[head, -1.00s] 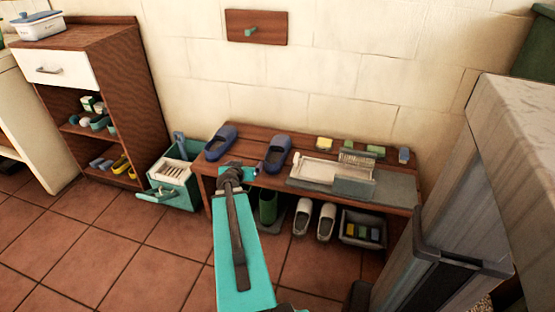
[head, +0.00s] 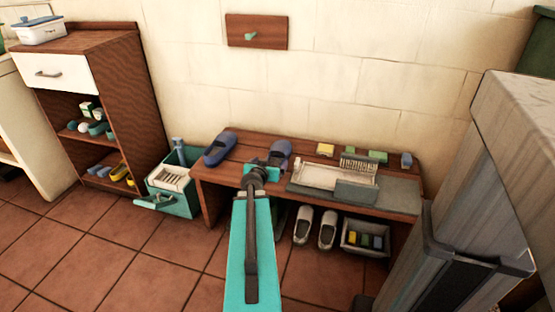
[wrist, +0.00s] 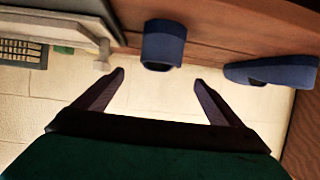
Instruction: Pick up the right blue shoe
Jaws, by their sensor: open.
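Two blue shoes stand on the wooden bench (head: 216,172). The right blue shoe (head: 280,148) is near the bench's middle, its lower part hidden behind my gripper (head: 262,168) in the head view. The left blue shoe (head: 219,150) is at the bench's left end. In the wrist view, which is upside down, the right shoe (wrist: 164,48) lies just beyond the gap between my open fingers (wrist: 159,77), and nothing is held. The left shoe (wrist: 270,72) is off to the right there.
Right of the right shoe are a grey mat (head: 400,196) with a white dish rack (head: 325,172), and sponges (head: 325,149) behind. White shoes (head: 303,226) and a bin of colored blocks (head: 366,240) are underneath. A teal crate (head: 174,190) stands left; a grey cabinet (head: 470,200) is close right.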

